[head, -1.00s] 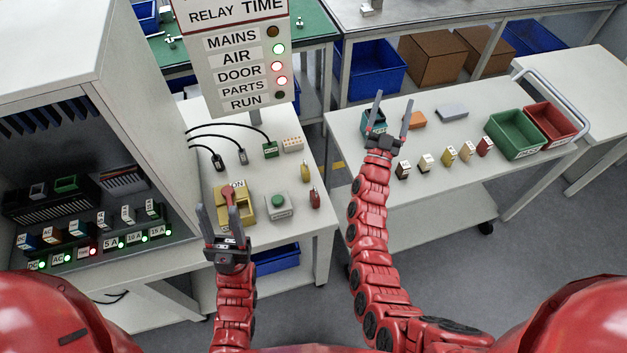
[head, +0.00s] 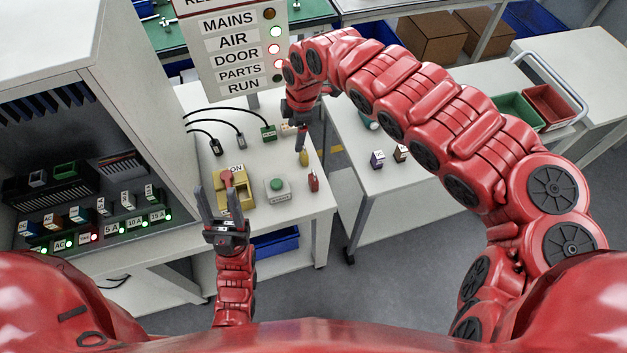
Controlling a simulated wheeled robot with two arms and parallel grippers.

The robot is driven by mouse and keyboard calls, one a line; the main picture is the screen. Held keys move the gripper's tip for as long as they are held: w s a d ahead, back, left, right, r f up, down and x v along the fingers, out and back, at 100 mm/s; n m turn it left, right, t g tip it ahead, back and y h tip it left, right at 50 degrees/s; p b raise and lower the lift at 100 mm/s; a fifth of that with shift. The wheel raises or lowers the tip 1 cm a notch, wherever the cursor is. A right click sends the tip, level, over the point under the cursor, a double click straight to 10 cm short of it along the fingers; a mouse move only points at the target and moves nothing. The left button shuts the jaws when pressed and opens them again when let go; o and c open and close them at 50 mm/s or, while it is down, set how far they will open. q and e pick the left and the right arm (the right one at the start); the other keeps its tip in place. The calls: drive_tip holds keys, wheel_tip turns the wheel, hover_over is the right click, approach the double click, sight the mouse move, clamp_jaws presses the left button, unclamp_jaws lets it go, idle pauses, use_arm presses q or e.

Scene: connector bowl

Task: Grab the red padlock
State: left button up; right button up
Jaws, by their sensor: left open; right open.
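The red padlock (head: 313,182) stands on the white bench top near its right edge, just right of the green button box. A yellow padlock (head: 303,158) stands behind it. My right gripper (head: 300,142) points down above the bench, close to the yellow padlock and behind the red one. It is open and empty, seen edge-on, so its fingers overlap. My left gripper (head: 223,198) is open and empty at the bench's front edge, in front of the yellow switch box.
The yellow switch box (head: 246,200) with a red handle and the green button box (head: 277,190) sit left of the padlocks. A green connector (head: 268,132) on a cable lies behind. My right arm covers much of the right-hand cart (head: 356,178).

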drive_tip(key=g+h, duration=0.1)
drive_tip(key=h, duration=0.1)
hover_over(313, 177)
drive_tip(key=f, duration=0.2)
drive_tip(key=shift+n, duration=0.3)
drive_tip(key=f, duration=0.3)
drive_tip(key=f+b, duration=0.1)
drive_tip(key=f, duration=0.6)
drive_tip(key=shift+w+a, duration=0.15)
drive_tip(key=shift+w, duration=0.2)
drive_tip(key=shift+f, duration=0.8)
wheel_tip(313, 177, down, 3)
drive_tip(key=shift+f+p, duration=0.15)
drive_tip(key=shift+p, duration=0.65)
drive_tip(key=shift+w+d+f, duration=0.1)
drive_tip(key=shift+d+f, duration=0.1)
drive_tip(key=shift+f, duration=0.35)
drive_tip(key=shift+c, duration=0.3)
